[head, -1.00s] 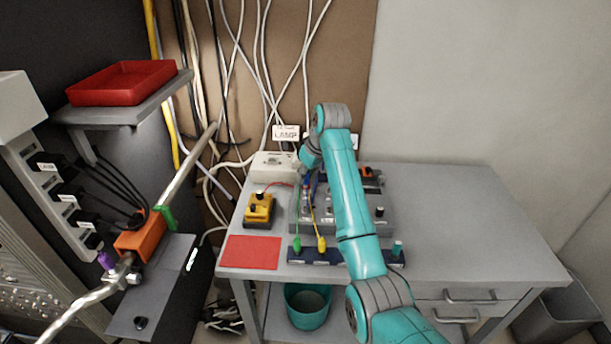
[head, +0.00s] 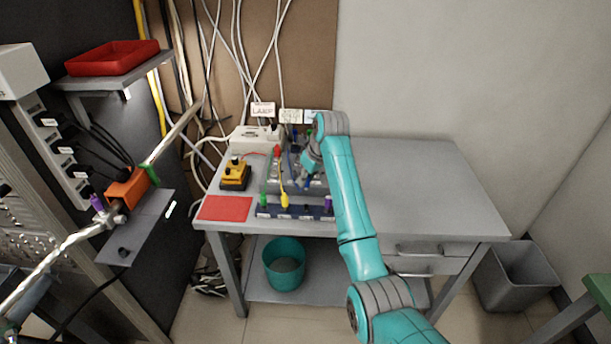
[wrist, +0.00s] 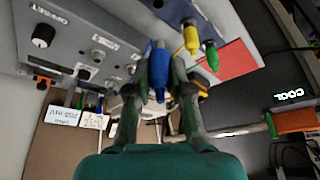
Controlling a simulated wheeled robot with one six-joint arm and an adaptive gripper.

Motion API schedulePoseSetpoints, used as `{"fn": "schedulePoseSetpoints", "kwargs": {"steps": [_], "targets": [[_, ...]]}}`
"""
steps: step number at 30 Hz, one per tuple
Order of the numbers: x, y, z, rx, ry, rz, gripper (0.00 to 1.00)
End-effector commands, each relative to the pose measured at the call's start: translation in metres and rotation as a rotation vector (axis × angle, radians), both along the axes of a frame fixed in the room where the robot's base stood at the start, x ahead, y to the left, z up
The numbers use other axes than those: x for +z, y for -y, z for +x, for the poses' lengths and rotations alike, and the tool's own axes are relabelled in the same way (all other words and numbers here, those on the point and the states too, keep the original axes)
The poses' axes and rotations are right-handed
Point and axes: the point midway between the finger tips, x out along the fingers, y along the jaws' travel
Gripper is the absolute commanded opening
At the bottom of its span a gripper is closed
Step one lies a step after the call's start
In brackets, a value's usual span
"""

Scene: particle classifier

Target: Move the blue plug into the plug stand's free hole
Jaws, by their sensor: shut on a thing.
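My gripper (wrist: 157,85) is shut on the blue plug (wrist: 158,62), which stands out between the two fingers in the wrist view. In the head view the blue plug (head: 307,183) shows small beneath my gripper, above the grey panel box. The plug stand (head: 298,212) is a dark blue bar along the table's front edge. A green plug (head: 263,200), a yellow plug (head: 284,200) and a purple plug (head: 329,203) stand in it. The stand (wrist: 172,9) also shows at the top of the wrist view.
The grey panel box (wrist: 75,40) with knobs and sockets lies behind the stand. A yellow cable runs to the yellow plug. A yellow button box (head: 235,176) and a red mat (head: 225,208) lie at left. The table's right side (head: 420,190) is clear.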

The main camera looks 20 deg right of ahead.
Motion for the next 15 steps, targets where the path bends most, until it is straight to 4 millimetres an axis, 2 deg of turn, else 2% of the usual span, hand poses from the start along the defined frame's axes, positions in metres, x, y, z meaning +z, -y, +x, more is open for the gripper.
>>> {"fn": "schedulePoseSetpoints", "kwargs": {"steps": [8,15], "targets": [[-0.004,0.000,0.000,0.000,0.000,0.000,0.00],[-0.022,0.000,0.000,-0.001,-0.001,0.001,0.00]]}}
